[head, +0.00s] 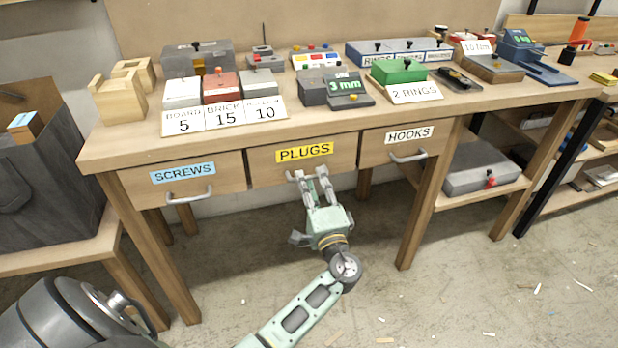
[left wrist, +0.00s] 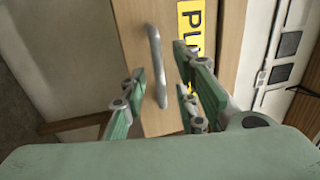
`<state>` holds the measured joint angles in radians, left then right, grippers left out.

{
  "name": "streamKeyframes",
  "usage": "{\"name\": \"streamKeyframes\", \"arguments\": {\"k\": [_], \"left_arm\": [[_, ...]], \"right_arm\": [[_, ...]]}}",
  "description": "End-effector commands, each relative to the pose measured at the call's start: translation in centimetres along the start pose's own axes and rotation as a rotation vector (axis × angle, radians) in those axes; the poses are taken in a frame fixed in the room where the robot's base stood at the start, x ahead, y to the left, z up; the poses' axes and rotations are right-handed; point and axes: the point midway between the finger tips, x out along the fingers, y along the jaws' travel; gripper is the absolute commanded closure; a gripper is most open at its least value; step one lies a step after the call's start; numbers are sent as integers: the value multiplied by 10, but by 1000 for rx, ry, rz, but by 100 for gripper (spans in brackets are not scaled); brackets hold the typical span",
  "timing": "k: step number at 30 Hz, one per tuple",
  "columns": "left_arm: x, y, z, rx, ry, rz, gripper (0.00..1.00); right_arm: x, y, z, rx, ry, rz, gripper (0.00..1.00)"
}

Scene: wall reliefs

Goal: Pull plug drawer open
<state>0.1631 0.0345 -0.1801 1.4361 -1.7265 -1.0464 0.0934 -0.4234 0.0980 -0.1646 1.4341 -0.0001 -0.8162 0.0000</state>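The plug drawer (head: 264,172) is the middle wooden drawer of the workbench, with a yellow PLUGS label (head: 305,151); it looks shut. Part of the label (left wrist: 192,45) shows rotated in the left wrist view. The drawer's grey bar handle (left wrist: 157,60) stands between the fingers of my left gripper (left wrist: 161,78), with gaps on both sides. The fingers are open. In the head view my left gripper (head: 310,177) reaches up to the drawer front from below and largely hides the handle. My right gripper is not in view.
The SCREWS drawer (head: 135,181) is at left and the HOOKS drawer (head: 438,139) at right, each with a grey handle. Boxes and labelled blocks stand on the bench top (head: 110,148). A grey case (head: 484,170) lies on the lower shelf at right. The floor before the drawers is largely clear.

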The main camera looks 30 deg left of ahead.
Motion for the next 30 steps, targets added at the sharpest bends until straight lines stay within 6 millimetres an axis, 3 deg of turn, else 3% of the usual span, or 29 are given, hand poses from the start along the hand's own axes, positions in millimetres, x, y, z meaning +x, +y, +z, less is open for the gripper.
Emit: {"name": "streamKeyframes", "arguments": {"k": [6, 15, 24, 30], "left_arm": [[21, 0, 0, -1, 1, 1, 72], [22, 1, 0, 0, 1, 2, 73], [22, 1, 0, 0, 1, 2, 99], [22, 1, 0, 0, 1, 3, 100]], "right_arm": [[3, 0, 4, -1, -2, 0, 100], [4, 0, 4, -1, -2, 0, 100], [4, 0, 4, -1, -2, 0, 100], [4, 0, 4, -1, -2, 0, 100]]}}
